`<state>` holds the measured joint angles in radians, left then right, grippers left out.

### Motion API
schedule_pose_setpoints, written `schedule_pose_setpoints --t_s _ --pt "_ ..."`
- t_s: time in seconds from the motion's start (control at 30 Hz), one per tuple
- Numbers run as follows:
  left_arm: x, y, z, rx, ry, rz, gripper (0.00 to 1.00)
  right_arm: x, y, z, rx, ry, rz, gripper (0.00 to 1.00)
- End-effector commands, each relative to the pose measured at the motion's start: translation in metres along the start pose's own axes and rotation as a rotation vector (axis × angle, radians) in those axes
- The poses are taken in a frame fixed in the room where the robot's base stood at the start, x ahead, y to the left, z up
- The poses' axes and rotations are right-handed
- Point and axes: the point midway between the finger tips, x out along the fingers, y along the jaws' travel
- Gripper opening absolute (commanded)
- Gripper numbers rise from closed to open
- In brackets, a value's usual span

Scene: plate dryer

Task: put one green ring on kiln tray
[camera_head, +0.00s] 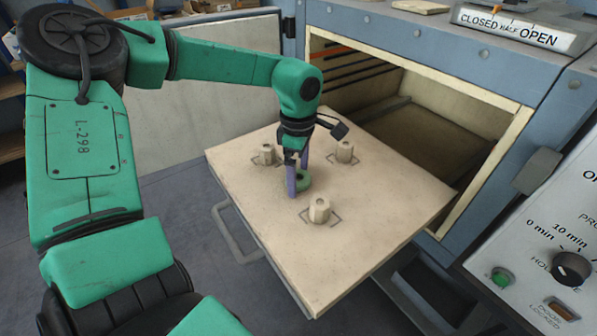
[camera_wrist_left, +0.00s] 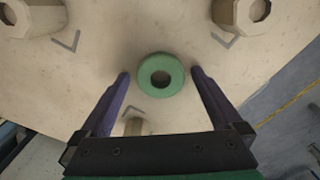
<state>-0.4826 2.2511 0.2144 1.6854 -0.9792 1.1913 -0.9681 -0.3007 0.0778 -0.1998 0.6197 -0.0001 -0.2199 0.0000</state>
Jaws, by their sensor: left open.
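The green ring (camera_head: 303,181) lies on the pale kiln tray (camera_head: 375,240), among its posts. In the left wrist view the ring (camera_wrist_left: 161,75) lies flat, with its hole showing. My left gripper (camera_head: 298,188) is over the tray at the ring. Its two purple fingers (camera_wrist_left: 160,75) are open, one on each side of the ring, with a gap visible on both sides. The fingers partly hide the ring in the head view. My right gripper is not in view.
Hexagonal posts stand on the tray: one in front (camera_head: 319,209), one at back left (camera_head: 267,154) and one at back right (camera_head: 345,151). The kiln opening (camera_head: 420,110) is behind the tray. A control panel (camera_head: 550,240) is at the right.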

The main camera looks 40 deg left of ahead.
Motion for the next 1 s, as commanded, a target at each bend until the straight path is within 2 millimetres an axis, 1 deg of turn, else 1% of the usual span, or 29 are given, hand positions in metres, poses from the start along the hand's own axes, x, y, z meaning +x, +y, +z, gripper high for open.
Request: schedule_pose_setpoints --t_s 0.07,0.1,0.17,0.27,0.4,0.53,0.6,0.67,1.0 --pt "-0.007 0.000 0.000 0.000 0.000 0.000 1.00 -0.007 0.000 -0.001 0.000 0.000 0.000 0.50" --pt "-0.009 0.001 0.000 0.000 0.000 0.003 1.00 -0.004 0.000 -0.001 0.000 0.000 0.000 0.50" --pt "-0.020 0.002 0.000 0.000 -0.001 0.006 1.00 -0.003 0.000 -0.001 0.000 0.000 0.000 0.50" --pt "-0.046 0.001 0.000 0.000 0.000 0.007 1.00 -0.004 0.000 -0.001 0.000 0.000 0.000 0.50" --pt "-0.086 0.001 0.000 0.000 0.000 0.006 1.00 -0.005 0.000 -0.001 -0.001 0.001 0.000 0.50" --pt "-0.112 0.001 0.000 -0.001 0.001 0.002 1.00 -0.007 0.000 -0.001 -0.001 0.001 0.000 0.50" --pt "-0.120 0.000 0.000 0.000 0.000 0.002 1.00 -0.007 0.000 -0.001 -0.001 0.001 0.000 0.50" --pt "-0.123 0.000 0.000 0.001 0.000 0.000 1.00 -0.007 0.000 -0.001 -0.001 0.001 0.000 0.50" --pt "-0.123 0.000 0.000 0.001 0.000 -0.001 1.00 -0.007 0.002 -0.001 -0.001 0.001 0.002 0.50"
